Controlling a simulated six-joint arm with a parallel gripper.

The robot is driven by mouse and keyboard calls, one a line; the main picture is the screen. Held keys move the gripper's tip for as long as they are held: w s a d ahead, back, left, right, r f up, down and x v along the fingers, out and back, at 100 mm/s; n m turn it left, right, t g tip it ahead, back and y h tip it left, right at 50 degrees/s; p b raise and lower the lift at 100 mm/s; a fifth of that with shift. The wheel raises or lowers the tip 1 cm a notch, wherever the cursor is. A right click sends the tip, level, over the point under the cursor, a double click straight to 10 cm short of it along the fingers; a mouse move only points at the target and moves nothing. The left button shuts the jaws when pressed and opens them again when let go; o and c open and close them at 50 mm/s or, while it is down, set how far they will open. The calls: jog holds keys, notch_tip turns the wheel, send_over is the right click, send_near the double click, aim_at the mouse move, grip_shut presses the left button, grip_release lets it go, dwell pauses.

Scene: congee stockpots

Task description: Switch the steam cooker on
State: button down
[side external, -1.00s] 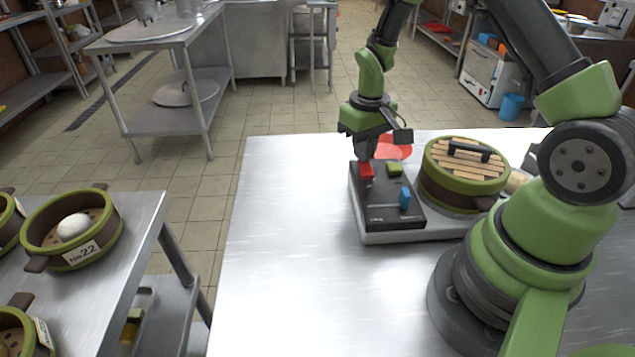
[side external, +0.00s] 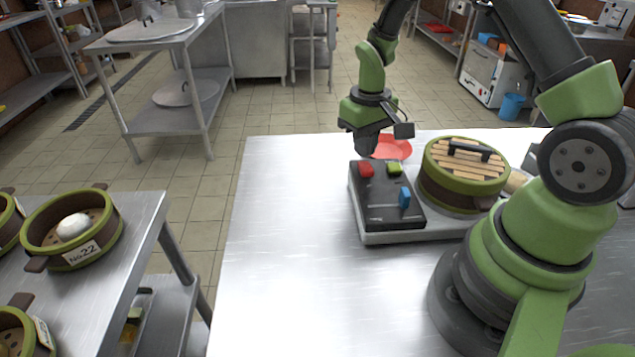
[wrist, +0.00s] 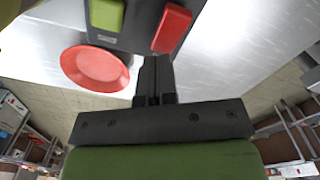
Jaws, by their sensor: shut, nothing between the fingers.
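The steam cooker's dark control panel (side external: 385,208) sits on a pale base on the metal table. It carries a red switch (side external: 366,169), a green switch (side external: 394,168) and a blue lever (side external: 404,197). To its right stands the round green steamer with a slatted wooden lid (side external: 464,165) and a black handle. My gripper (side external: 366,150) is shut and empty, just above and behind the red switch, apart from it. In the wrist view the shut fingers (wrist: 154,80) point toward the panel's edge, between the green switch (wrist: 106,14) and red switch (wrist: 172,28).
A red plate (side external: 391,147) lies on the table (side external: 290,240) behind the panel, close to my gripper; it also shows in the wrist view (wrist: 95,69). The table's left part is clear. Another table at left holds several green steamer baskets (side external: 72,228).

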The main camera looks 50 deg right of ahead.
notch_tip(320, 180, up, 7)
jog(key=shift+f, duration=0.15)
dwell(0.5)
notch_tip(320, 180, up, 11)
jog(key=t, duration=0.3)
send_over(363, 161)
jog(key=s+a, duration=0.4)
jog(key=a, duration=0.2)
jog(key=s+a+r+t+y, duration=0.1)
jog(key=s+a+r+t, duration=0.1)
jog(key=s, duration=0.3)
jog(key=s+a+r+m+t+y, duration=0.1)
jog(key=s+a+r+t, duration=0.1)
jog(key=s, duration=0.4)
jog(key=a+r, duration=0.1)
jog(key=a, duration=0.1)
jog(key=shift+s+a+r, duration=0.2)
jog(key=shift+s+a, duration=0.1)
jog(key=shift+a, duration=0.05)
